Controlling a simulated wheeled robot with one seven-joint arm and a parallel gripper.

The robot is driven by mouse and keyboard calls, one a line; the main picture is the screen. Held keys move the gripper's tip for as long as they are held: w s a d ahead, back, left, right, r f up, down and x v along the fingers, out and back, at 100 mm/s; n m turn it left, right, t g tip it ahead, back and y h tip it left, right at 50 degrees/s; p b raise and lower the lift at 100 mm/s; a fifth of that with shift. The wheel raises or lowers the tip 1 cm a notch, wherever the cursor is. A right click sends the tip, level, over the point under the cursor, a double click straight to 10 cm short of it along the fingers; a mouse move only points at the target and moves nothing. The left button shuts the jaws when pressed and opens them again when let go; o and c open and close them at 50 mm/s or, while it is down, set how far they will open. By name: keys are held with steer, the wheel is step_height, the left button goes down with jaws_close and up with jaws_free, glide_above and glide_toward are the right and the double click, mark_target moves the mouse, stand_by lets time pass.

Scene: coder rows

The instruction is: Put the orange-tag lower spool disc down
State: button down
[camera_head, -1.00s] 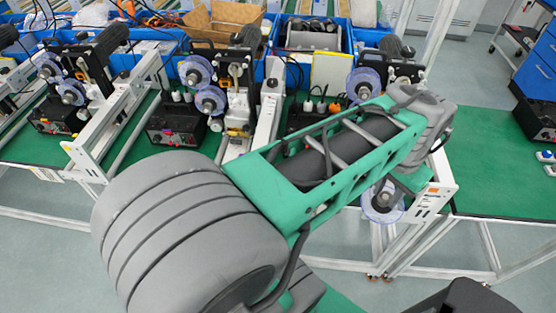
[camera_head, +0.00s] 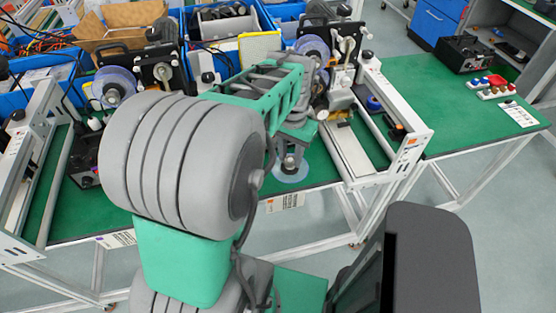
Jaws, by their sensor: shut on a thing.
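A translucent pale spool disc (camera_head: 291,174) with a grey hub hangs under the end of my arm. My gripper (camera_head: 290,158) is shut on it, though its fingers are mostly hidden by the wrist. The disc shows over the green table's front edge, left of a white rail frame (camera_head: 410,160) with a small orange tag on its end plate. Behind my wrist stands the right coder machine (camera_head: 345,48). A clear upper disc (camera_head: 312,50) is on it; its lower spool area is hidden by my arm.
Another coder machine with a clear disc (camera_head: 114,86) stands left. Blue bins (camera_head: 215,62) line the back. The green table (camera_head: 440,90) is mostly clear at right, with red and white switches (camera_head: 490,84) and a black box (camera_head: 464,52) there.

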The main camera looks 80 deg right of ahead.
steer(key=w+d+f, duration=0.1)
steer(key=f, duration=0.1)
steer(key=w+d+f, duration=0.1)
steer(key=f, duration=0.1)
steer(key=w+d+f+p, duration=0.1)
steer(key=w+d+f, duration=0.1)
step_height(320, 180, down, 4)
steer(key=shift+d+r, duration=0.15)
steer(key=shift+r, duration=0.1)
steer(key=c, duration=1.1)
jaws_free()
step_height(320, 180, up, 12)
steer(key=shift+r+b, duration=0.1)
steer(key=shift+b, duration=0.4)
